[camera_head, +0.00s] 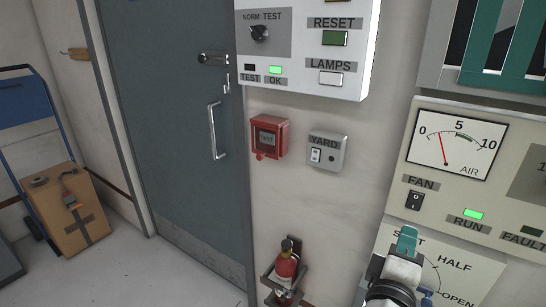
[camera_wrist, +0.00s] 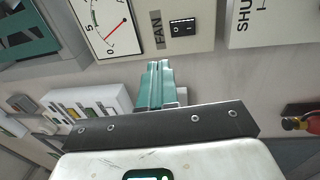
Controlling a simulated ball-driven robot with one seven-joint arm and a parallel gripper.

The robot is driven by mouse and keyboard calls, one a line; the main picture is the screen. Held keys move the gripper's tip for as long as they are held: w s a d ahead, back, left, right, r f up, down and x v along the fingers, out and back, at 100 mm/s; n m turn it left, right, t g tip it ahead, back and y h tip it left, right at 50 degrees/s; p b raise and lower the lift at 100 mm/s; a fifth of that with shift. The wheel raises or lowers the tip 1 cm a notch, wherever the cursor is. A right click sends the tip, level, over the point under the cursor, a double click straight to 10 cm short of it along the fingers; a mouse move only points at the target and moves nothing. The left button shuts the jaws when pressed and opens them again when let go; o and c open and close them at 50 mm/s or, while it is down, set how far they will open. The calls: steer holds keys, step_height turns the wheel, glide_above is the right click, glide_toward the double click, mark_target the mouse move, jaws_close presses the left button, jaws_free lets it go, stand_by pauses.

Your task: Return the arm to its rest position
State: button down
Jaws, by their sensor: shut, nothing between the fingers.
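My gripper (camera_head: 408,236) shows at the lower right of the head view, with teal fingers pointing up in front of the lower damper panel marked SHUT, HALF and OPEN (camera_head: 462,272). Part of that panel's lettering is hidden behind it. In the wrist view my gripper (camera_wrist: 156,68) has its teal fingers together, with nothing between them. Beyond the fingertips is the cream fan panel (camera_wrist: 150,14) with its AIR gauge (camera_wrist: 104,22) and black FAN switch (camera_wrist: 182,27). The fingers appear apart from the panel.
A green RUN lamp (camera_head: 473,214) is lit. Left of my gripper are a YARD switch box (camera_head: 328,153), a red call box (camera_head: 268,137) and a fire extinguisher (camera_head: 286,270). A grey door (camera_head: 170,120) and a trolley with a cardboard box (camera_head: 72,215) stand farther left. Open floor (camera_head: 150,275) lies before the door.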

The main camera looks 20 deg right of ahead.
steer(key=s+d+f+m+g+y, duration=0.1)
steer(key=s+f+m+g+y, duration=0.25)
steer(key=f, duration=0.55)
steer(key=s+d+f+m+g+y, duration=0.1)
steer(key=s+f+m+g+y, duration=0.2)
steer(key=f, duration=0.6)
steer(key=s+a+f+m+g+y, duration=0.1)
steer(key=s+a+f+g+y, duration=0.3)
steer(key=s+a+f+y, duration=0.4)
steer(key=s+a+f, duration=0.2)
steer(key=s+f, duration=0.3)
steer(key=s, duration=0.1)
